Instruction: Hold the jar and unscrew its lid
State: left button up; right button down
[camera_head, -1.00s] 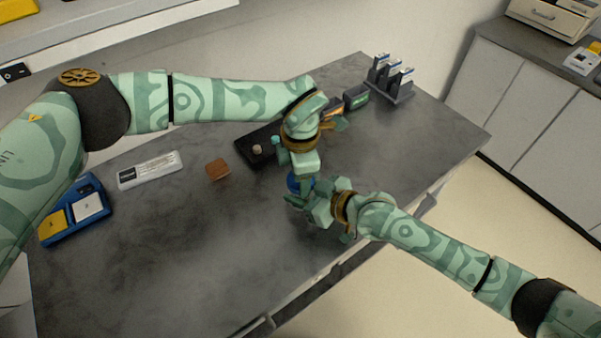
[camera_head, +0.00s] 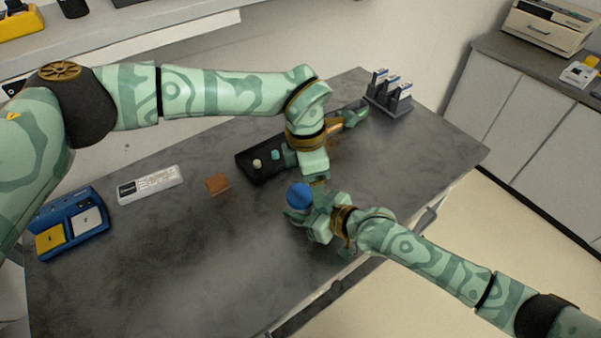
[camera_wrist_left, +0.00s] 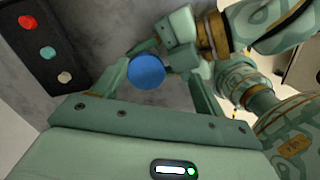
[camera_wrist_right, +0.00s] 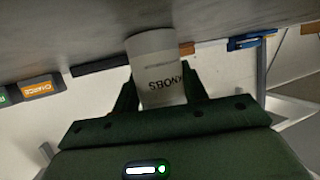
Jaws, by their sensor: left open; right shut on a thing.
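The jar's blue lid (camera_head: 300,195) shows from above in the head view, and also in the left wrist view (camera_wrist_left: 147,71). The white jar (camera_wrist_right: 157,68), lettered "KNOBS", stands between the fingers of my right gripper (camera_wrist_right: 160,92) in the right wrist view. My right gripper (camera_head: 308,212) is shut on the jar. My left gripper (camera_head: 318,180) is open, just behind the lid in the head view. In the left wrist view its spread fingers (camera_wrist_left: 160,75) lie on either side of the lid; I cannot tell whether they touch it.
A grey rack (camera_head: 389,98) stands back right. The front-left table is clear.

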pick_arm(q)
jog(key=s+d+r+n+g+h, duration=0.1)
jog(key=d+r+h, duration=0.4)
jog(key=d, duration=0.2)
jog(key=s+d+r+n+h, duration=0.1)
jog(key=d+r+h, duration=0.35)
jog(key=d, duration=0.35)
jog(key=w+d+r+n+t+h, duration=0.1)
jog(key=w+r+n+t+h, duration=0.4)
jog(key=w+r+n+t, duration=0.6)
jog(key=w+a+f+n+t+y, duration=0.3)
jog(key=w+a+n+y, duration=0.25)
jog(key=n, duration=0.35)
jog(key=n+g+y, duration=0.1)
jog(key=g+y, duration=0.9)
jog(key=g, duration=0.2)
send_over(301, 194)
jog(key=f, duration=1.4)
jog(key=shift+w+d+f, duration=0.15)
jog(key=shift+w, duration=0.2)
jog(key=shift+s, duration=0.25)
jog(key=shift+s+a+f+g, duration=0.1)
jog(key=shift+a+f+g, duration=0.1)
jog(key=shift+f+g, duration=0.15)
notch_tip(301, 194, down, 7)
jog(key=shift+f, duration=0.15)
jog(key=c, duration=1)
jog(key=n, duration=0.5)
jog(key=shift+n, duration=0.3)
jog(key=n, duration=0.7)
